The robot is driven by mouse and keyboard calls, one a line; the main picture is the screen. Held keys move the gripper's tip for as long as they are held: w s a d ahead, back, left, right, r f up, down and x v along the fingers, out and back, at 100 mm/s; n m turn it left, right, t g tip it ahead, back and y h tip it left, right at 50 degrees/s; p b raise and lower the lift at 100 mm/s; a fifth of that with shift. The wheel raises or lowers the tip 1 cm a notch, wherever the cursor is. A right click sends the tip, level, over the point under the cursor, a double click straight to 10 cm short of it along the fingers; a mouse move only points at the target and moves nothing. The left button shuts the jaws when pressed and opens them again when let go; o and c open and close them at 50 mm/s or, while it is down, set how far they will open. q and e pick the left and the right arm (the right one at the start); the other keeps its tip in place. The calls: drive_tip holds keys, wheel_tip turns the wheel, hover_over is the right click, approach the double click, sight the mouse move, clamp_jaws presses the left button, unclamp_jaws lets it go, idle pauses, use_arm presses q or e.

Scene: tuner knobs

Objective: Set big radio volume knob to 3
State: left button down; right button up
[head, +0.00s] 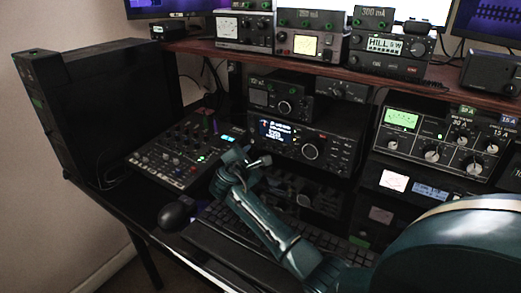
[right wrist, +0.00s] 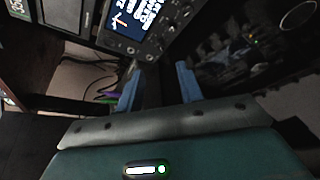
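The big radio (head: 345,148) has a lit blue display and a large round dial (head: 310,151); it stands under the shelf in the head view. Several small knobs sit along its front, too small to read, so I cannot tell which is the volume knob or its setting. The radio's display (right wrist: 125,15) shows tilted at the top of the right wrist view. My right gripper (head: 250,157) is just in front of the radio's lower left corner. Its two blue fingers (right wrist: 158,86) are apart with nothing between them. My left gripper is not in view.
A mixer with many knobs (head: 180,150) lies left of the gripper. A keyboard (head: 215,222) and a black mouse (head: 176,214) lie below. A smaller radio (head: 282,95) sits on top of the big one. A tuner with a green meter (head: 440,140) stands right. The shelf (head: 340,70) overhangs.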

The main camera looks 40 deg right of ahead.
sight(262, 147)
drive_tip(key=b+x, duration=0.2)
drive_tip(key=x, duration=0.8)
drive_tip(key=shift+d+f, duration=0.1)
drive_tip(key=shift+c, duration=0.5)
drive_tip(key=shift+f+b, duration=0.1)
drive_tip(key=shift+b, duration=0.2)
clamp_jaws()
